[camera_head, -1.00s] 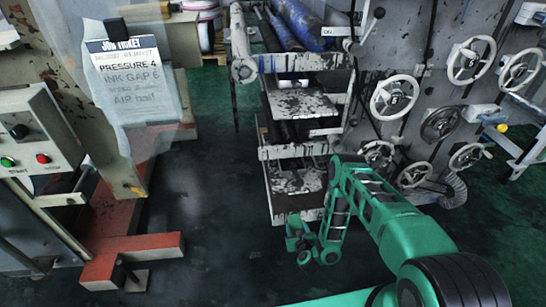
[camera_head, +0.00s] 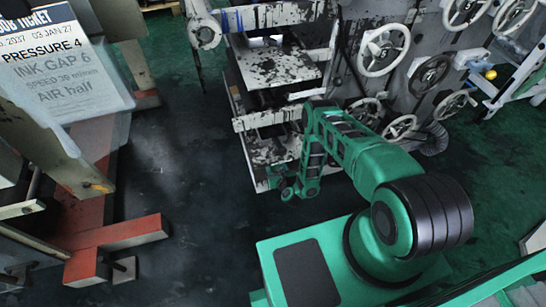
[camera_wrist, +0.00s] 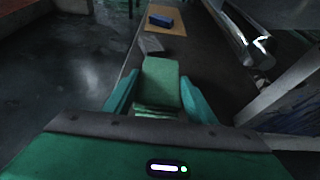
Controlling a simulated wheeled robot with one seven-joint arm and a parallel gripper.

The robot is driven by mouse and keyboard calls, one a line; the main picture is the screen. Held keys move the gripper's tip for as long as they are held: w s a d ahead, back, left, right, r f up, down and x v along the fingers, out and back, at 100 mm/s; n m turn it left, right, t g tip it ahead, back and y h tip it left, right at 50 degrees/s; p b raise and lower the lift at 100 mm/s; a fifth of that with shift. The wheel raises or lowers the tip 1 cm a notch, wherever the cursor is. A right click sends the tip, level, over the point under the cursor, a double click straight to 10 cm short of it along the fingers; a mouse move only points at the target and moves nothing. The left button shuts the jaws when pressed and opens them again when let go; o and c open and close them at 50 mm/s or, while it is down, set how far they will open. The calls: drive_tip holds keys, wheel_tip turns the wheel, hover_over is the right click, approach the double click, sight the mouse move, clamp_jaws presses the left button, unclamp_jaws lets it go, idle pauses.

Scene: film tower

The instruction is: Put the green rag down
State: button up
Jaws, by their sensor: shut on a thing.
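The green rag (camera_wrist: 160,88) is a folded, block-like green bundle in the middle of the wrist view. My gripper (camera_wrist: 160,76) is shut on it, with one teal finger against each side. In the head view my gripper (camera_head: 289,191) hangs low at the end of the bent arm, in front of the lower shelf of the machine. The rag cannot be made out there. Past the rag, the wrist view shows a long dark surface (camera_wrist: 190,65); I cannot tell whether the rag touches it.
On the dark surface lie a small grey piece (camera_wrist: 151,45) and a tan board (camera_wrist: 166,27) with a blue block (camera_wrist: 161,20). Ink-stained shelves (camera_head: 272,66) and handwheels (camera_head: 385,50) stand ahead. A red floor frame (camera_head: 120,235) is at left. The dark floor (camera_head: 185,170) between is open.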

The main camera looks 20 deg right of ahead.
drive_tip(key=w+d+f, duration=0.1)
drive_tip(key=w, duration=0.1)
drive_tip(key=w+d+f, duration=0.1)
drive_tip(key=w+f, duration=0.1)
drive_tip(key=w+d+f, duration=0.1)
drive_tip(key=w, duration=0.1)
drive_tip(key=shift+w+f, duration=0.15)
drive_tip(key=shift+f, duration=1.95)
drive_tip(key=o, duration=1.1)
drive_tip(key=shift+o, duration=0.2)
drive_tip(key=v, duration=1.2)
drive_tip(key=shift+a, duration=0.1)
